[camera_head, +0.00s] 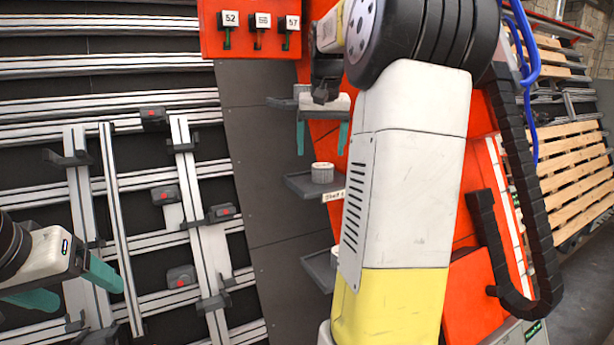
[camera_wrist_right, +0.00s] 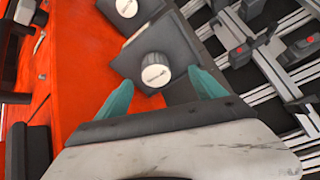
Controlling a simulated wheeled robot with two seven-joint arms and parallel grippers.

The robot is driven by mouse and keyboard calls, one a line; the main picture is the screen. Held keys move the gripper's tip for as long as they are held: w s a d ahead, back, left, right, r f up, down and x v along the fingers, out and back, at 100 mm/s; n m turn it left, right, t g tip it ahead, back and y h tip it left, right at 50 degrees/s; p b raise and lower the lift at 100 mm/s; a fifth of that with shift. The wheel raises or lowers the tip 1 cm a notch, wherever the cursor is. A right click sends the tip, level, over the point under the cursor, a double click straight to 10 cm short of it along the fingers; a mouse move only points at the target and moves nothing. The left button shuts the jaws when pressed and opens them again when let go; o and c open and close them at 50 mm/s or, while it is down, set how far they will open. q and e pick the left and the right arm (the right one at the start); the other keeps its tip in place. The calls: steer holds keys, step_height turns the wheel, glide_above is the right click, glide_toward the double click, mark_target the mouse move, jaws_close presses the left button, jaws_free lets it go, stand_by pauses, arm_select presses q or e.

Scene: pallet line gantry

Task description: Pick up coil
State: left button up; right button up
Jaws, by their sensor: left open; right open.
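A short white-grey coil (camera_head: 322,172) stands upright on a small dark grey shelf (camera_head: 301,187) on the orange panel. My right gripper (camera_head: 321,153) is open, pointing down just above this coil, with a teal finger to each side. In the right wrist view the coil (camera_wrist_right: 155,72) shows its labelled end between the open fingers, apparently untouched. A second coil (camera_wrist_right: 127,8) sits on a neighbouring shelf and partly shows low in the head view (camera_head: 335,253), largely hidden by my right arm. My left gripper (camera_head: 82,295) is open and empty at the lower left.
Hooks labelled 52 to 57 hang on the orange board (camera_head: 252,42) above. Aluminium rails (camera_head: 107,180) with black clamps and red buttons fill the left side. Wooden pallets (camera_head: 575,185) stand at the right. A dark panel (camera_head: 270,160) lies between rails and shelves.

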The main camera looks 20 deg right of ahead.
mark_target(323, 166)
steer(key=shift+w+d, duration=0.25)
steer(key=shift+d, duration=0.3)
steer(key=shift+w+d+f, duration=0.1)
steer(key=shift+d+f, duration=0.05)
steer(key=shift+f, duration=0.05)
steer(key=x, duration=0.7)
steer(key=shift+w, duration=0.15)
steer(key=shift+c, duration=0.2)
jaws_close()
